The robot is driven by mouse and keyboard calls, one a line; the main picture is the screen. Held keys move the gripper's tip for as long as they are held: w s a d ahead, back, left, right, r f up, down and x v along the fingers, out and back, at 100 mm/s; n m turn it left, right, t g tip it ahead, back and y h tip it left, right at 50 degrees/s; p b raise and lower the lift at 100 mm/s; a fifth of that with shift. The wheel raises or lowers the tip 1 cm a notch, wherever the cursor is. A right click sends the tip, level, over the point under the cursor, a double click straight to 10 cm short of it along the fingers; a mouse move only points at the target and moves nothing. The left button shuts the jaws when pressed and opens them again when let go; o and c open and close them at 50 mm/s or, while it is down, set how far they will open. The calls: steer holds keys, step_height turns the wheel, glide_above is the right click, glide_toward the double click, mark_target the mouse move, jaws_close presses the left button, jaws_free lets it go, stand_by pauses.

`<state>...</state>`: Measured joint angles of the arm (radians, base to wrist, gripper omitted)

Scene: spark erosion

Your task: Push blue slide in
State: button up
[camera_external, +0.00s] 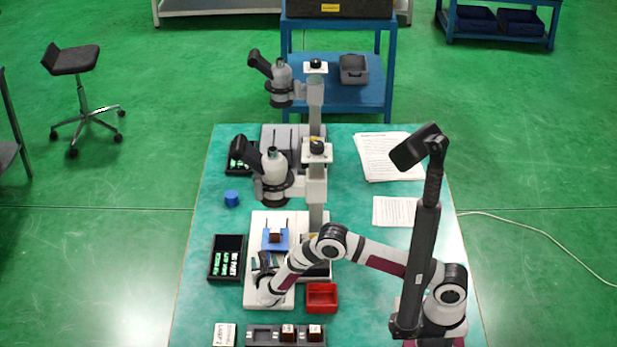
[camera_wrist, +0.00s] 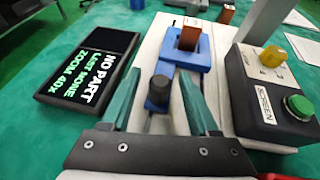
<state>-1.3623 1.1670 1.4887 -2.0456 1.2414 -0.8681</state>
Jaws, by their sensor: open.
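The blue slide (camera_external: 275,243) lies on the white base of the near microscope, with a brown block (camera_external: 275,235) on it. In the wrist view the slide (camera_wrist: 203,52) is ahead of my gripper (camera_wrist: 158,95), the brown block (camera_wrist: 190,36) is in its holder, and a black knob (camera_wrist: 159,88) stands at its near end. My gripper is open, its two green fingers apart on either side of the knob. I cannot tell whether either finger touches it. In the external view my gripper (camera_external: 262,264) is low over the white base, partly hidden by my arm.
A display (camera_wrist: 92,62) reading "NO PART" lies left of the base. A black control box (camera_wrist: 275,90) with a green button and yellow knob stands right. A red tray (camera_external: 322,297) and a grey rack (camera_external: 263,335) with brown blocks sit at the front.

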jaws_close()
stand_by(1.4)
